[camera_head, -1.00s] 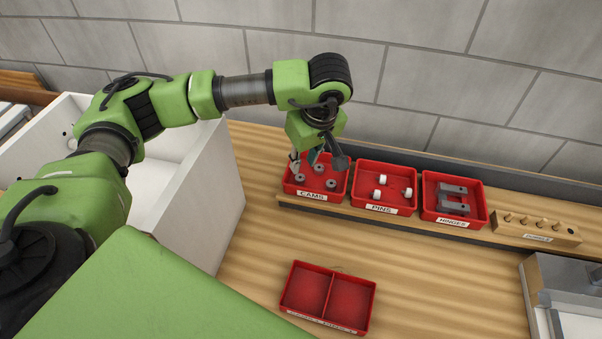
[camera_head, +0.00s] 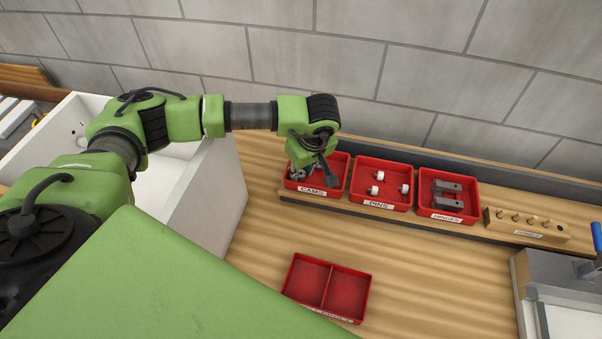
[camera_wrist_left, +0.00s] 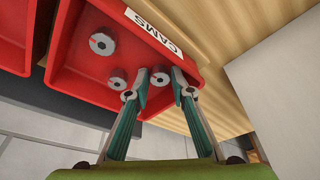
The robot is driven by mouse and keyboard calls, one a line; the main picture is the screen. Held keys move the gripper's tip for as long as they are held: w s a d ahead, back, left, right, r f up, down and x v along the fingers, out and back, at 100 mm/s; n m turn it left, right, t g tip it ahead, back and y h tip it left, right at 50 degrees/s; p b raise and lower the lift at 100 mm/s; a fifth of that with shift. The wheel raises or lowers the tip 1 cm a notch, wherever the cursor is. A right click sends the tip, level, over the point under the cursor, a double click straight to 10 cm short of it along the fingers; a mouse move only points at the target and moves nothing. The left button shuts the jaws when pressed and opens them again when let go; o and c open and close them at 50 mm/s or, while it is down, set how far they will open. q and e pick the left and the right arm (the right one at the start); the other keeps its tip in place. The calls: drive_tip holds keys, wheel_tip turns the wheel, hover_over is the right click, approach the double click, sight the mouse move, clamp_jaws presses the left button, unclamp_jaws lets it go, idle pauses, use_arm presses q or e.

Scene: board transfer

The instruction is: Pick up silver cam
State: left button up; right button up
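The silver cams lie in the red bin labelled CAMS (camera_head: 333,187). In the left wrist view, one silver cam (camera_wrist_left: 102,44) lies near the label, another cam (camera_wrist_left: 118,79) lies left of my fingers, and a third cam (camera_wrist_left: 160,76) shows between my fingertips. My left gripper (camera_head: 311,176) is down at the CAMS bin, and it also shows in the left wrist view (camera_wrist_left: 160,92). Its fingers are apart, one on each side of the third cam; I cannot tell whether they touch it. In the head view the gripper hides most of the cams. My right gripper is not in view.
Right of the CAMS bin stand the PINS bin (camera_head: 383,207), the HINGES bin (camera_head: 449,219) and a wooden block with pegs (camera_head: 525,226). A two-compartment red tray (camera_head: 328,288) sits empty in front. A white box wall (camera_head: 215,190) stands left. A grey wall is behind.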

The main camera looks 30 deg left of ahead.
use_arm(q)
drive_tip(key=shift+c, duration=1.3)
